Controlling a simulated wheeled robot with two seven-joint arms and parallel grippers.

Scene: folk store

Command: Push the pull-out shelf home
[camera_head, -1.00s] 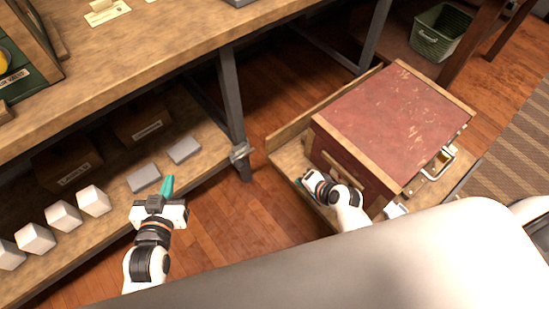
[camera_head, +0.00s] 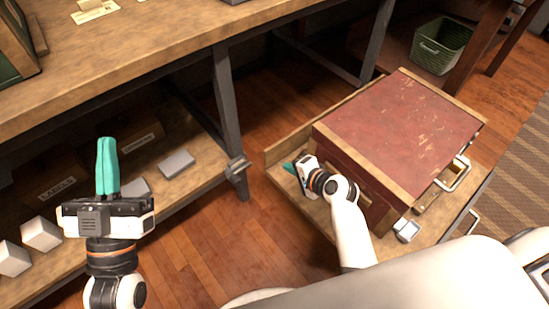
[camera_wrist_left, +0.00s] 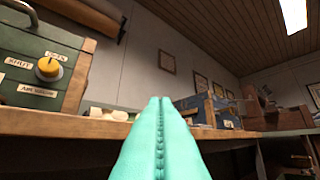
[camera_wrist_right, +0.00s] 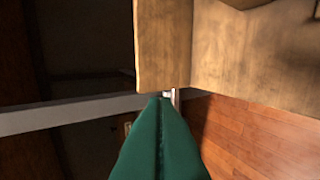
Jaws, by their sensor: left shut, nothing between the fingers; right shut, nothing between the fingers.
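The pull-out shelf (camera_head: 290,143) is a low wooden tray with a raised edge, standing out over the floor at the right of the head view. A large red chest (camera_head: 400,125) with wooden edging sits on it. A metal handle (camera_head: 462,223) shows at the shelf's near right edge. My right gripper (camera_head: 290,167) is shut and empty, low over the shelf's left part beside the chest; contact cannot be told. In the right wrist view its green fingers (camera_wrist_right: 160,130) point toward wooden boards. My left gripper (camera_head: 106,145) is shut and empty, raised in front of the workbench.
The workbench (camera_head: 150,65) spans the upper left, with a metal leg (camera_head: 227,115) left of the shelf. Its lower shelf holds white blocks (camera_head: 41,234) and boxes. A green basket (camera_head: 443,42) stands at the back right. Wooden floor (camera_head: 215,240) is clear between bench and shelf.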

